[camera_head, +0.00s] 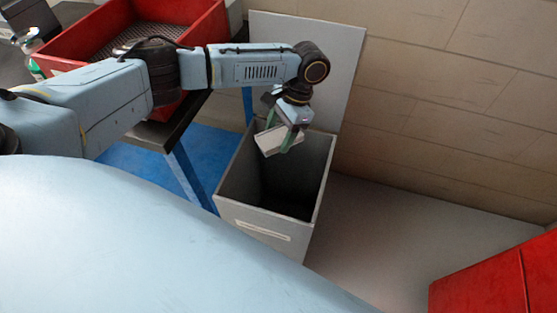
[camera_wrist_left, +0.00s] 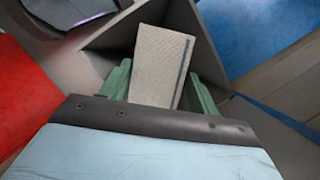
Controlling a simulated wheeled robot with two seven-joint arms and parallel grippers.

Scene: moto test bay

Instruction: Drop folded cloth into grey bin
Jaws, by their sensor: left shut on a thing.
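The grey bin (camera_head: 250,226) stands on the floor beside the table, with its lid (camera_head: 335,60) raised against the wall. Its inside is dark and I see nothing in it. My left gripper (camera_head: 282,138) is above the bin's opening, pointing down. It is shut on the folded cloth (camera_head: 270,139), a pale flat block that hangs tilted between the green fingers. In the left wrist view the cloth (camera_wrist_left: 160,62) sits between the fingers of my left gripper (camera_wrist_left: 160,85), with a dark stripe along one edge. My right gripper is not in view.
A blue mat (camera_head: 150,170) lies below the table. A red cabinet (camera_head: 490,280) is at the lower right. The floor right of the bin is clear.

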